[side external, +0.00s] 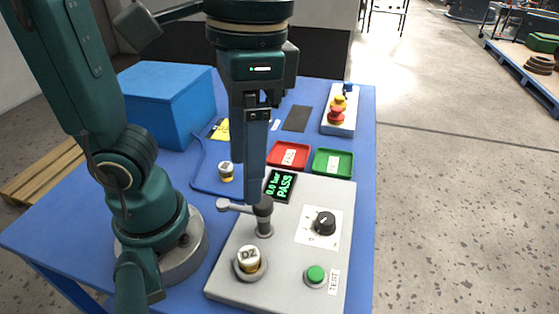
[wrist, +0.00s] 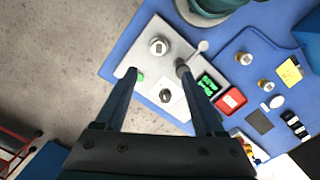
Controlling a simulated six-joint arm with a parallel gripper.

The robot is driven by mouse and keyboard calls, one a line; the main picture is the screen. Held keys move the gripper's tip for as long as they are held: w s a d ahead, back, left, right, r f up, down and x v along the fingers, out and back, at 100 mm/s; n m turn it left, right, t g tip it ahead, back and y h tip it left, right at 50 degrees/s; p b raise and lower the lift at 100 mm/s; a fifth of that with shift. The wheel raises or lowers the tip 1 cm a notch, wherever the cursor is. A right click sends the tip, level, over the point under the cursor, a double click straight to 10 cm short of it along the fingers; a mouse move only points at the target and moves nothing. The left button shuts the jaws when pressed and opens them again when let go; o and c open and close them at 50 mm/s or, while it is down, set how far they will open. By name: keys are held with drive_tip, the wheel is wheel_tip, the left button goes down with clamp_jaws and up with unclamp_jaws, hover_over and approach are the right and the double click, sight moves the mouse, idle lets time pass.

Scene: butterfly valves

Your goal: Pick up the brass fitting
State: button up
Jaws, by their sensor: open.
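A brass fitting with a white top marked D2 (side external: 249,259) sits upright in a round socket on the grey test panel (side external: 225,288). It also shows in the wrist view (wrist: 158,46), just beyond and between my fingertips. Another brass fitting with a white top (side external: 226,172) stands on the blue table, left of the panel. In the wrist view, brass fittings (wrist: 245,58) stand on the blue surface at the right. My gripper (side external: 247,182) points down above the panel, open and empty; its fingers (wrist: 158,70) are spread apart in the wrist view.
A lever on a post (side external: 264,215) stands behind the D2 fitting. The panel carries a black knob (side external: 325,222), a green button (side external: 316,274) and a display reading 0.0 bar PASS (side external: 280,186). Red (side external: 289,155) and green (side external: 332,162) trays and a blue box (side external: 165,98) are behind.

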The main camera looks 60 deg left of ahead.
hover_over(249, 254)
drive_tip(key=f, duration=1.1)
drive_tip(key=shift+w+d+f, duration=0.1)
drive_tip(key=shift+w+f, duration=0.15)
drive_tip(key=shift+w, duration=0.1)
drive_tip(key=shift+s+f, duration=0.15)
drive_tip(key=shift+f, duration=1.1)
drive_tip(key=shift+s+f, duration=0.15)
drive_tip(key=shift+f, duration=1.1)
clamp_jaws()
